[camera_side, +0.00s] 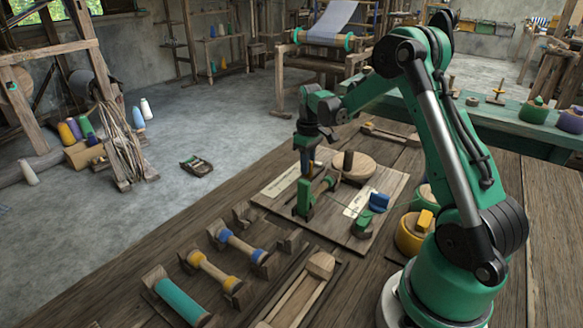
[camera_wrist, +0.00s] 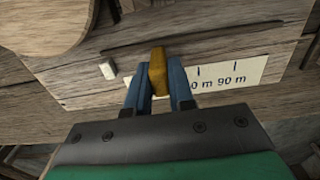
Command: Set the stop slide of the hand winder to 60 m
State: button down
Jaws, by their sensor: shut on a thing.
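The ochre stop slide (camera_wrist: 157,72) sits between the two blue fingertips of my gripper (camera_wrist: 158,82) in the wrist view. My gripper is shut on it. The slide stands at the left part of the visible white scale strip (camera_wrist: 252,74). To its right are a partly hidden label ending in "0 m" and a "90 m" label. Marks and labels under the fingers are hidden, so I cannot read the slide's exact setting. In the side view my gripper (camera_side: 304,208) is low over the winder's board (camera_side: 330,226); the slide is not clear there.
A round wooden disc (camera_side: 353,166) stands on the board and shows in the wrist view (camera_wrist: 45,25). A small white block (camera_wrist: 107,69) lies left of the fingers. A blue part (camera_side: 379,200) is on the board's right.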

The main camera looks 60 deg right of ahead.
jog(key=a, duration=0.4)
jog(key=c, duration=0.8)
grip_release()
jog(key=shift+o, duration=0.2)
jog(key=shift+r, duration=2.85)
jog(key=s+a+r+t, duration=0.2)
jog(key=s+a+t, duration=0.1)
jog(key=a, duration=0.5)
jog(key=s+a+r+t, duration=0.3)
jog(key=s+a+t, duration=0.1)
jog(key=a, duration=0.5)
jog(key=shift+s+r, duration=0.25)
jog(key=shift+s, duration=0.2)
